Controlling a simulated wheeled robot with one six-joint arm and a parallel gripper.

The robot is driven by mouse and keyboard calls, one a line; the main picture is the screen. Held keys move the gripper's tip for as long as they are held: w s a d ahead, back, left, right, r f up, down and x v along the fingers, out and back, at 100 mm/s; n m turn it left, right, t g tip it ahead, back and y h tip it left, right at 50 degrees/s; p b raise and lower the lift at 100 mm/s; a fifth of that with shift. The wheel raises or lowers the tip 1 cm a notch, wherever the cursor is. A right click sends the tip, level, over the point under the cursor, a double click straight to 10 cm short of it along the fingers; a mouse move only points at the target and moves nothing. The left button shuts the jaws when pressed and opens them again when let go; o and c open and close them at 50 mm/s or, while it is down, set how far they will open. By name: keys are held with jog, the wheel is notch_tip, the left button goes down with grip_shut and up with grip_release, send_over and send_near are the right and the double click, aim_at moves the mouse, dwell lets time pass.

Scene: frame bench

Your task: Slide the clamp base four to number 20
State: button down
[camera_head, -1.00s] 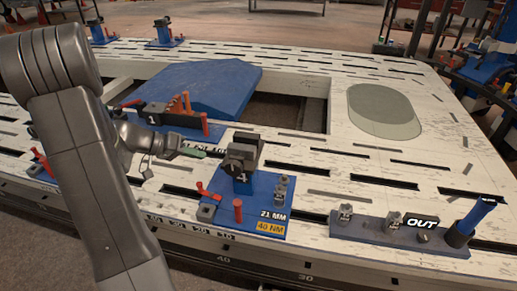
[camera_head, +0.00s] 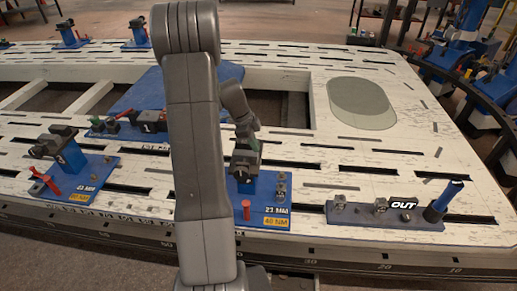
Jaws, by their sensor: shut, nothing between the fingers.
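Clamp base four is a blue plate (camera_head: 266,190) with a dark clamp head marked 4, a red pin and a "40 NM" label, on the slotted white bench near its front edge. My arm crosses in front of its left side and hides part of it. My gripper (camera_head: 246,133) is shut and empty, pointing down at the back of the clamp head; whether it touches cannot be told. The scale number 20 (camera_head: 386,268) is on the bench's front face, right of the base.
A blue-grey plate marked OUT (camera_head: 350,217) with a blue post stands to the right of base four, above number 20. Base three (camera_head: 75,178) stands at the left. Base one (camera_head: 125,124) is behind. A grey-green oval (camera_head: 360,103) lies at the back right.

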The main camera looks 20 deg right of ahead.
aim_at(247, 163)
notch_tip(247, 163, down, 8)
jog(key=shift+f, duration=0.1)
jog(key=shift+w+a, duration=0.25)
jog(key=shift+a, duration=0.3)
jog(key=shift+w+a+f+b, duration=0.15)
jog(key=shift+w+a+b, duration=0.15)
jog(key=shift+a+b, duration=0.45)
jog(key=shift+r, duration=0.2)
jog(key=shift+d, duration=0.1)
